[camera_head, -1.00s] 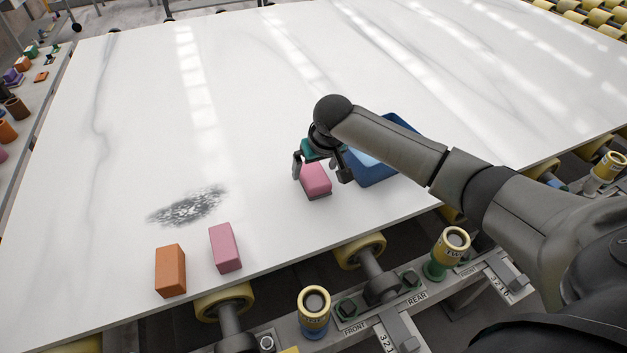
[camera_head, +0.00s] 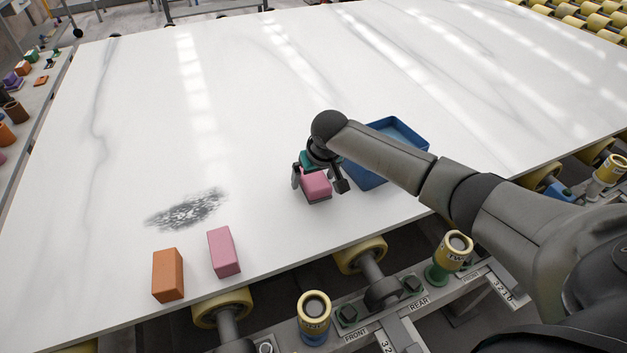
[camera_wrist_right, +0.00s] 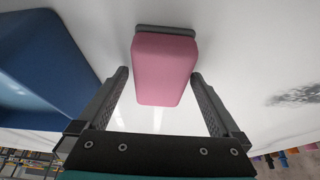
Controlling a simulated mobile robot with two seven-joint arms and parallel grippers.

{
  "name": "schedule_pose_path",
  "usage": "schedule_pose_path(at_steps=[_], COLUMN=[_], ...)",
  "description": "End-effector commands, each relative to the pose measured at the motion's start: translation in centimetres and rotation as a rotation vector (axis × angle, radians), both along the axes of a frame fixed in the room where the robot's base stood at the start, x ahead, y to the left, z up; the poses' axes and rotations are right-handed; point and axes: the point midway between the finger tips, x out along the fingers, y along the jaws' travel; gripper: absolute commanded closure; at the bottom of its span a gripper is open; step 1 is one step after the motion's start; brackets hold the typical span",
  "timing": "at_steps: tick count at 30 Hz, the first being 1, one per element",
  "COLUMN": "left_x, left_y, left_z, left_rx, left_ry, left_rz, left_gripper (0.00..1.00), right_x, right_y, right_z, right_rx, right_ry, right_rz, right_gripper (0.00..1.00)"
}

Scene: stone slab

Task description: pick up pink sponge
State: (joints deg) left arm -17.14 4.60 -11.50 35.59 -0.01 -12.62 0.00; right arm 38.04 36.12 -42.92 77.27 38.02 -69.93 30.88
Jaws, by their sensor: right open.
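A pink sponge (camera_head: 316,184) with a dark grey base lies on the white stone slab, left of a blue bin. It also shows in the right wrist view (camera_wrist_right: 164,66), its near end between the fingertips. My right gripper (camera_head: 320,184) is open around the sponge, one finger on each side; in the right wrist view (camera_wrist_right: 160,82) gaps show between both fingers and the sponge. A second pink block (camera_head: 224,251) stands near the slab's front edge, beside an orange block (camera_head: 168,275). My left gripper is not in view.
The blue bin (camera_head: 366,176) is partly hidden behind my right arm. A dark grey smudge (camera_head: 187,209) marks the white slab (camera_head: 230,120). Rollers and yellow-topped posts (camera_head: 314,306) line the front edge. The slab's far and left areas are clear.

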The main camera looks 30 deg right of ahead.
Motion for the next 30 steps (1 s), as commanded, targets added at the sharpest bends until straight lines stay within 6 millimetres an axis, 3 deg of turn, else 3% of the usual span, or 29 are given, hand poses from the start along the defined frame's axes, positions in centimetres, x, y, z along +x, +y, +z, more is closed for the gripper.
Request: schedule_pose_path(at_steps=[13, 30], left_x=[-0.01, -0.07], left_y=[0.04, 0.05], left_z=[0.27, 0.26], left_rx=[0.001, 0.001], left_ry=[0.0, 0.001], left_rz=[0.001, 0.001], left_gripper=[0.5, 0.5], right_x=[-0.03, -0.02], right_y=[0.04, 0.03], right_z=[-0.25, -0.23], right_rx=[0.001, 0.001], right_ry=[0.001, 0.001], right_rz=[0.0, 0.0], right_gripper=[0.0, 0.64])
